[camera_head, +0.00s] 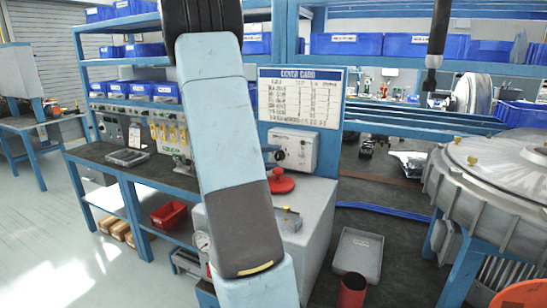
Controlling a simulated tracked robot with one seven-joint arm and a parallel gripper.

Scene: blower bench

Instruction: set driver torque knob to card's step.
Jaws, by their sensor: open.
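The white card (300,98) with a blue title bar is on the blue-framed board behind the bench. Its title seems to read "COVER CARD", and its rows are too small to read. A black tool (438,42) hangs upright at the upper right and may be the driver; I cannot make out a torque knob or its setting. A pale control box (301,149) with a dark round part at its left sits below the card, partly hidden by my arm. My arm crosses the middle of the view, and my gripper is not visible.
A red round-topped part (281,184) sits on the grey block (318,225). A grey tray (358,254) and a red cylinder (352,291) stand at lower centre. A large grey blower housing (490,195) fills the right. Open floor (50,240) lies at left.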

